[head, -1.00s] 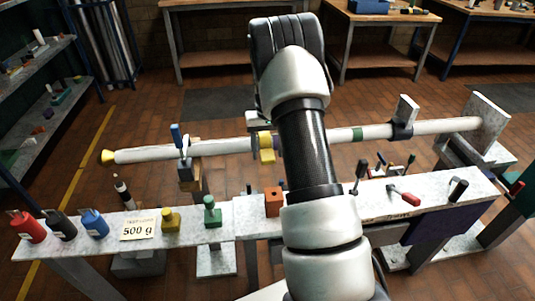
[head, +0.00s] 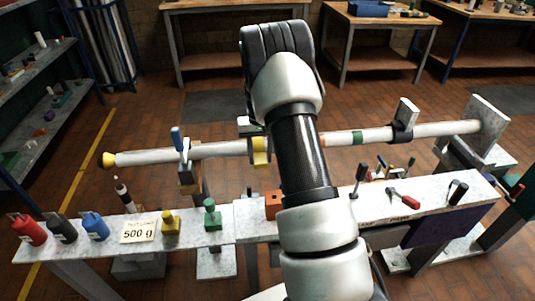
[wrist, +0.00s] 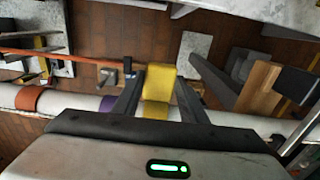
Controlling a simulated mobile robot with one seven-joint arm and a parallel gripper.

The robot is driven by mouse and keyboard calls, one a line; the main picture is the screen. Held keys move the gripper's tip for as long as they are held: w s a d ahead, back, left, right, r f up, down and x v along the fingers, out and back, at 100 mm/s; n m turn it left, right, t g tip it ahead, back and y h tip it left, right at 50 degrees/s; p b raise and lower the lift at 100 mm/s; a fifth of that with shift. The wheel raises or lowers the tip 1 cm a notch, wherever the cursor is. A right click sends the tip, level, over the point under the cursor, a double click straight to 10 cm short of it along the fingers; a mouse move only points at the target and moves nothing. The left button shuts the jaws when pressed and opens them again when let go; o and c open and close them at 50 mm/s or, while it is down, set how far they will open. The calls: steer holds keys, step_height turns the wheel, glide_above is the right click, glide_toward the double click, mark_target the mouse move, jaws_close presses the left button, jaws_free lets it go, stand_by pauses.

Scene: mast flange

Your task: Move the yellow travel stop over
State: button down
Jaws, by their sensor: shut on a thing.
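The yellow travel stop (head: 261,152) sits on the long pale pole (head: 225,149), near its middle, just left of my forearm in the head view. In the wrist view the yellow stop (wrist: 157,90) stands between the two dark fingers of my gripper (wrist: 160,88), which is shut on it. The head view mostly hides the gripper behind my arm. A purple band (wrist: 108,104) and an orange-brown band (wrist: 30,98) show on the pole left of the stop in the wrist view.
A clamp with a blue handle (head: 177,140) stands at the pole left of the stop. A dark collar with a grey plate (head: 402,127) is on the pole at right. The front bench (head: 330,220) carries colored weights, a "500 g" card (head: 138,231) and tools.

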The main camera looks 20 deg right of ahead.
steer(key=w+a, duration=0.2)
steer(key=a, duration=0.5)
steer(key=shift+a+p, duration=0.4)
steer(key=shift+w, duration=0.1)
steer(key=c, duration=1.1)
jaws_free()
step_height(320, 180, up, 18)
steer(key=p, duration=0.3)
steer(key=shift+f, duration=0.25)
